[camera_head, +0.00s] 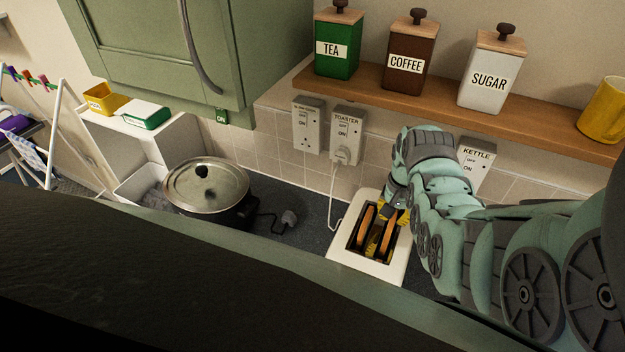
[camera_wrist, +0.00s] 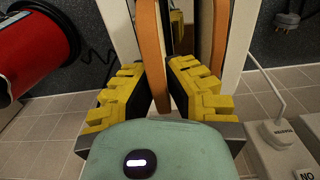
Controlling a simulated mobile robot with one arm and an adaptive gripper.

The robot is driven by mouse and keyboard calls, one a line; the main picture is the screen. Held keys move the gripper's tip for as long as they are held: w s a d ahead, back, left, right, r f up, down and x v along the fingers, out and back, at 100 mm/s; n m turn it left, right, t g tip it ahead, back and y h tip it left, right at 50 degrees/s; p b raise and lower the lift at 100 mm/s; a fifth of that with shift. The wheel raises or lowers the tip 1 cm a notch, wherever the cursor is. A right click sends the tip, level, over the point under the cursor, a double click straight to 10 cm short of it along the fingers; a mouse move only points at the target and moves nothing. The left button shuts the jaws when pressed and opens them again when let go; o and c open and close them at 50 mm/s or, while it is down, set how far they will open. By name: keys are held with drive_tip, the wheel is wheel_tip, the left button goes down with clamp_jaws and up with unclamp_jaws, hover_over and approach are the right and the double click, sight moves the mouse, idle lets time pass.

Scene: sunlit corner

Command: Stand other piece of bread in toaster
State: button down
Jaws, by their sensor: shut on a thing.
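The white toaster (camera_head: 343,257) stands on the counter below the wall sockets. One slice of bread (camera_head: 367,226) stands upright in its left slot; it also shows in the wrist view (camera_wrist: 219,35). A second slice (camera_head: 388,229) stands upright at the right slot, and in the wrist view (camera_wrist: 151,45) it lies between my yellow fingers. My gripper (camera_wrist: 157,88) is shut on this second slice at the toaster's wall-side end. In the head view my gripper (camera_head: 390,212) is partly hidden by my arm. The slices' lower parts are hidden inside the toaster.
A lidded pot (camera_head: 207,187) and a loose plug (camera_head: 289,217) are on the counter to the left. A shelf (camera_head: 440,105) with tea, coffee and sugar canisters runs above. A red object (camera_wrist: 35,45) is beside the toaster in the wrist view.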

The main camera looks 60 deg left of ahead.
drive_tip(key=shift+f, duration=0.5)
drive_tip(key=c, duration=1.1)
unclamp_jaws()
drive_tip(key=shift+o, duration=0.2)
drive_tip(key=shift+r, duration=0.1)
drive_tip(key=shift+r, duration=3.65)
